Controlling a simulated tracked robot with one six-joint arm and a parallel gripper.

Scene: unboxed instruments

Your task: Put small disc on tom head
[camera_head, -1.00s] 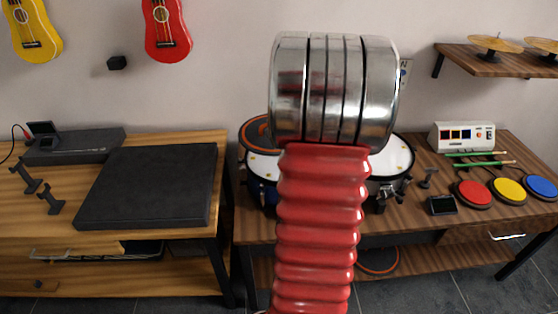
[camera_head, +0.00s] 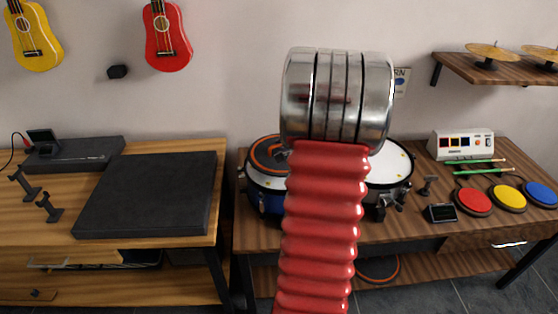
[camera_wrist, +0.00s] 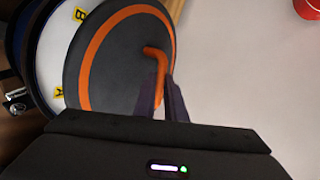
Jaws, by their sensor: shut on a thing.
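The small disc (camera_wrist: 118,65) is dark grey with an orange ring and an orange bent handle (camera_wrist: 155,54). My gripper (camera_wrist: 163,92) is shut on that handle in the wrist view. The disc overlaps a white drum head (camera_wrist: 50,55) with yellow labels A and B. In the head view the disc (camera_head: 266,153) shows over the blue tom (camera_head: 266,199), left of my arm. I cannot tell whether the disc touches the head. My gripper is hidden behind my red arm in the head view.
A second drum (camera_head: 393,165) stands to the right, partly behind my arm. Red (camera_head: 472,201), yellow (camera_head: 507,198) and blue pads lie further right. A larger dark disc with an orange rim (camera_head: 378,269) lies on the lower shelf. A black slab (camera_head: 150,195) covers much of the left table.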

